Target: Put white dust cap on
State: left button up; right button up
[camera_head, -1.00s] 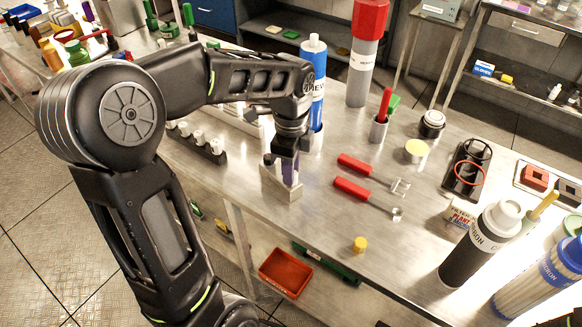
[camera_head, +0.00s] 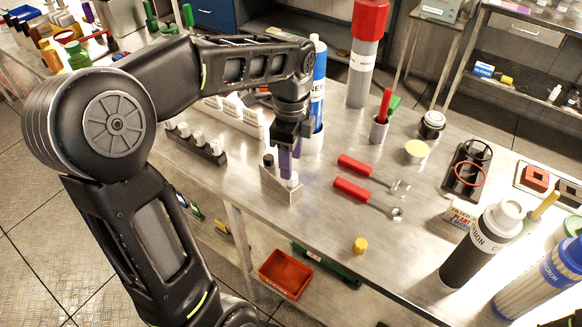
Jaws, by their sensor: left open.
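My left gripper (camera_head: 287,172), with purple fingers, points down over a small metal block (camera_head: 283,192) near the front edge of the bench. It is open. A small white cap-like piece (camera_head: 292,180) shows on the block right at the fingertips; I cannot tell whether the fingers touch it. A black-topped piece (camera_head: 268,160) stands on the block's left end. Several white pieces sit in a dark rack (camera_head: 210,152) to the left, and I cannot tell if any is a dust cap. My right gripper is not in view.
Two red-handled wrenches (camera_head: 352,189) lie right of the block. A yellow cap (camera_head: 360,245) stands near the front edge. A blue-and-white bottle (camera_head: 318,95) stands just behind the gripper. A black canister (camera_head: 475,245) stands at the right. The bench between wrenches and yellow cap is clear.

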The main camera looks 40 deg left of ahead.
pick_arm(q)
jog(key=shift+r, duration=1.95)
